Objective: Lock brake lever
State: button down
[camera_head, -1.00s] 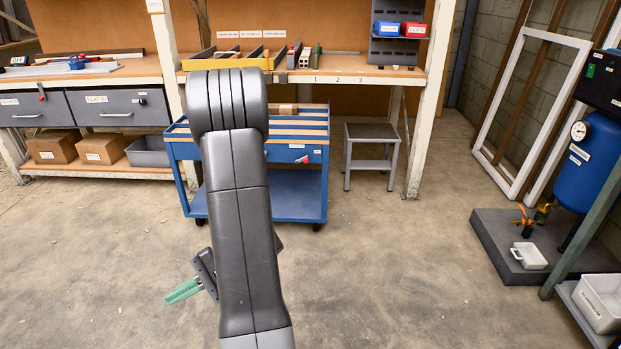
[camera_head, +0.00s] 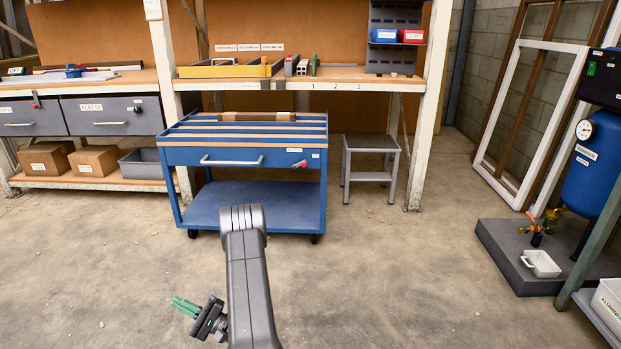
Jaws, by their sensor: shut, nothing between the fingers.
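A blue trolley (camera_head: 246,163) stands in front of the workbench, with a slatted top, a drawer with a pale handle and a lower shelf. A small red lever (camera_head: 299,164) sits at the right end of its drawer front, beside white labels; I cannot read whether it is the brake lever. My gripper (camera_head: 177,302), with green fingers, is low at the bottom left of centre, pointing left. It is in front of the trolley, well apart from it, shut and empty.
A grey step stool (camera_head: 370,166) stands right of the trolley. Boxes (camera_head: 95,160) lie on the low shelf at left. A blue tank (camera_head: 597,165) and a dark plinth (camera_head: 505,262) are at right. The concrete floor before the trolley is clear.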

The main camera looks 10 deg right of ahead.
aim_at(304, 164)
jog(key=z, duration=0.6)
jog(key=i+j+z, duration=0.2)
jog(key=i+z, duration=0.15)
jog(key=i+j+z, duration=0.7)
jog(key=i+j, duration=0.45)
jog(key=i, duration=0.15)
jog(key=l+u, duration=0.05)
